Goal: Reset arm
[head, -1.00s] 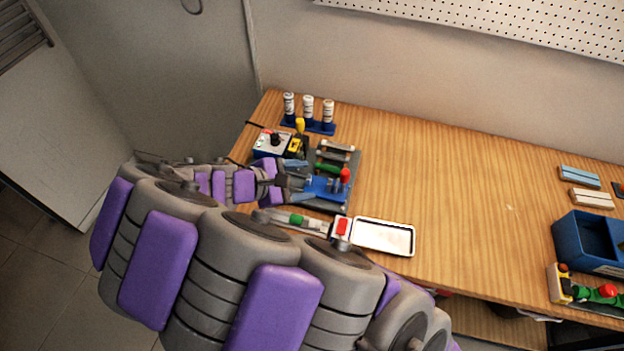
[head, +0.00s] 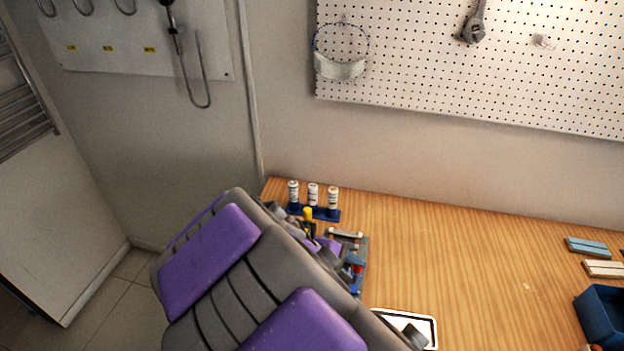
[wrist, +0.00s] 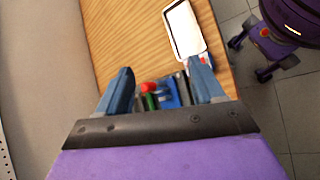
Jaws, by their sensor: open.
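My gripper (wrist: 158,92) shows in the wrist view with its two blue fingers spread apart and nothing between them. Beyond the fingers lies a fixture (wrist: 168,92) with blue, green and red parts on the bench. In the head view my arm's grey and purple links cover the lower middle and hide most of that fixture; a small blue and red part of it (head: 355,270) shows at their right edge. My gripper cannot be made out in the head view.
The wooden bench (head: 460,260) has a wide clear middle. A white tray (head: 425,326) lies at its front edge. Three white bottles (head: 313,194) stand in a blue rack at the back left. A blue bin (head: 602,318) is at the right. A pegboard (head: 480,70) hangs behind.

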